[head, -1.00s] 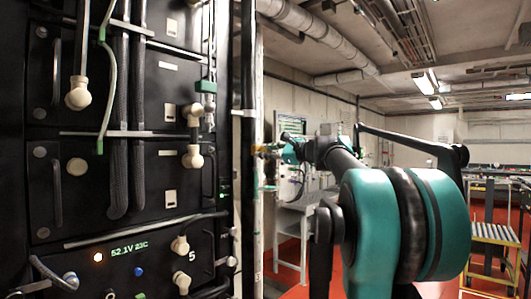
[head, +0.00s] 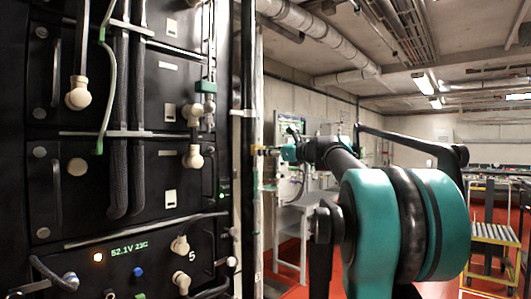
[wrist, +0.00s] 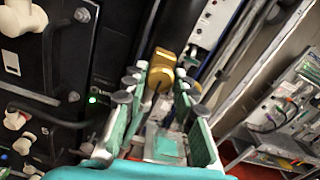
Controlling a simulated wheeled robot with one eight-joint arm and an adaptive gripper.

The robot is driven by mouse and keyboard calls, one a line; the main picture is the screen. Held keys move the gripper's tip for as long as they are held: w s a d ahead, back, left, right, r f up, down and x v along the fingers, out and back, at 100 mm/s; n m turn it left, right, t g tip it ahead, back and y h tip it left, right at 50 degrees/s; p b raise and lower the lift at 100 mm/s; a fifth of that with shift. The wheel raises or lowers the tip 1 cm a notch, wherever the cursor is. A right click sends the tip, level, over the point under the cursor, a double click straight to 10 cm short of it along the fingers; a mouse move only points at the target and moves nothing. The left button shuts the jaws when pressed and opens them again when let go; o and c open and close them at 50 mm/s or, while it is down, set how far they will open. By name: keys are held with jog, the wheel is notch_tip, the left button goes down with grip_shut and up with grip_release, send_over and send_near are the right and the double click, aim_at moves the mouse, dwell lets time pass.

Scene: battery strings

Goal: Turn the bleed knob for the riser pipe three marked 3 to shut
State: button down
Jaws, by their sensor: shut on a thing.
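A brass-coloured knob (wrist: 166,72) shows in the wrist view between the fingertips of my gripper (wrist: 162,84). The green fingers with dark round pads stand on either side of it, and the gripper is shut on it. In the head view my gripper (head: 268,150) reaches to the pale vertical riser pipe (head: 258,210) right of the dark cabinet. The knob is too small there to tell how it is turned. A small mark low on the pipe looks like a 3, but I cannot read it surely.
The black battery cabinet (head: 135,165) with pale elbow fittings and hoses stands close on the left. A grey bench (head: 292,222) with cables stands behind my arm. A yellow-edged step stand (head: 495,235) is at the far right on red floor.

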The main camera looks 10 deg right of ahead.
jog(key=shift+f, duration=0.1)
jog(key=c, duration=1.2)
grip_release()
jog(key=shift+d, duration=0.1)
jog(key=v, duration=1.2)
jog(key=s+a+f+n+g+h, duration=0.1)
jog(key=s+a+f+n+g, duration=0.2)
jog(key=f, duration=0.9)
jog(key=s+a+f+n+g+h, duration=0.25)
jog(key=f+n, duration=0.35)
jog(key=f, duration=0.6)
jog(key=s+a+f+n+g+h, duration=0.1)
jog(key=s+a+f+n+g, duration=0.2)
jog(key=f, duration=0.9)
jog(key=s+d+f+n+h, duration=0.1)
jog(key=s+f+n+h, duration=0.2)
jog(key=s+f+n, duration=0.4)
jog(key=s+d+f+n+g+h, duration=0.1)
jog(key=s+f+n+h, duration=0.3)
jog(key=f, duration=1.4)
jog(key=s+d+n, duration=0.1)
jog(key=s+n, duration=0.2)
jog(key=s, duration=0.3)
jog(key=shift+s+d, duration=0.15)
jog(key=shift+d, duration=0.05)
